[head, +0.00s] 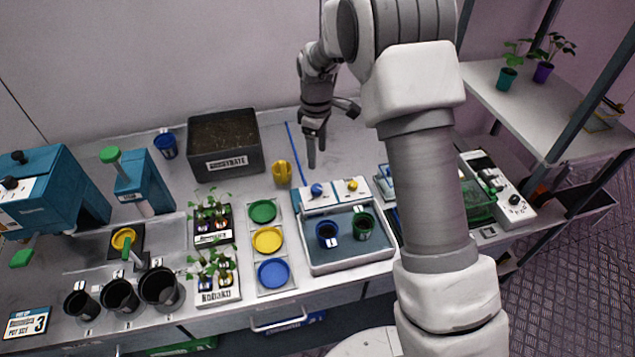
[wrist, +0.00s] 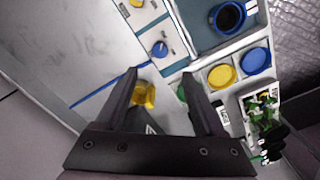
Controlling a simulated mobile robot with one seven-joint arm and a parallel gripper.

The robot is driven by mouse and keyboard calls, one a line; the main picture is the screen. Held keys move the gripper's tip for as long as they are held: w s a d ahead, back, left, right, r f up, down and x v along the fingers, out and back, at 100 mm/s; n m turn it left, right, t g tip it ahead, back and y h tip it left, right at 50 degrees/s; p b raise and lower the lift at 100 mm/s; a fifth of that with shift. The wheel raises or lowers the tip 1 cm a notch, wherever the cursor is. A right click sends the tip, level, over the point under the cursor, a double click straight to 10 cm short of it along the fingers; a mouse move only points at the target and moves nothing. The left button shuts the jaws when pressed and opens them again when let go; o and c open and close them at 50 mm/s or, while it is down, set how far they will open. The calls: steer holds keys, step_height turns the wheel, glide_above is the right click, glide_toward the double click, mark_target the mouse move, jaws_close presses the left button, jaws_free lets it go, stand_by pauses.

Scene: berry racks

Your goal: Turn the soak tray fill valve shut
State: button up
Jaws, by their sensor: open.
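The soak tray (head: 310,262) is a pale tray with a blue-grey floor on the bench, right of centre in the head view. A white panel on its back edge carries a blue knob (head: 316,190) and a yellow knob (head: 352,184). In the wrist view the blue knob (wrist: 160,48) lies just beyond my fingertips, and the yellow knob (wrist: 137,3) is cut by the top edge. I cannot read which is the fill valve. My gripper (head: 316,152) is open and empty above the bench behind the panel; its fingers also show in the wrist view (wrist: 160,75).
A yellow cup (head: 282,173) stands left of my gripper. A blue line (head: 294,150) runs along the bench to the panel. Blue and green pots (head: 327,232) stand in the tray. A substrate bin (head: 225,165) and coloured dishes (head: 267,240) are to the left.

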mark_target(318, 188)
step_height(318, 188, down, 13)
steer(key=shift+w+r+p, duration=0.1)
steer(key=shift+p, duration=0.8)
steer(key=shift+c, duration=0.2)
jaws_close()
